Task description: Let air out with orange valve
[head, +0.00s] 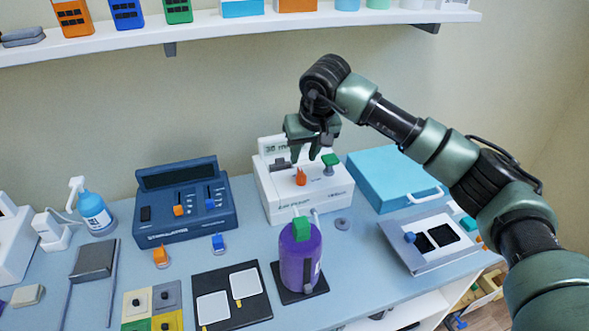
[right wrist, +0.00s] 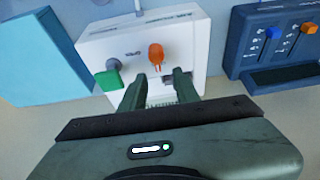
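The orange valve (head: 301,177) stands up on the top of a white box (head: 278,209) at the back of the table. A green knob (head: 330,162) stands on the same box, right of the valve in the head view. In the right wrist view the orange valve (right wrist: 156,53) is just beyond my fingertips, with the green knob (right wrist: 108,79) to its left. My right gripper (head: 305,153) hangs over the box, its fingers pointing down. In the right wrist view its fingers (right wrist: 158,88) are apart with nothing between them. My left gripper is out of view.
A purple cylinder with a green top (head: 301,254) stands in front of the box. A dark blue console (head: 184,219) is to its left and a light blue case (head: 390,178) to its right. A shelf (head: 230,27) runs along the wall above.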

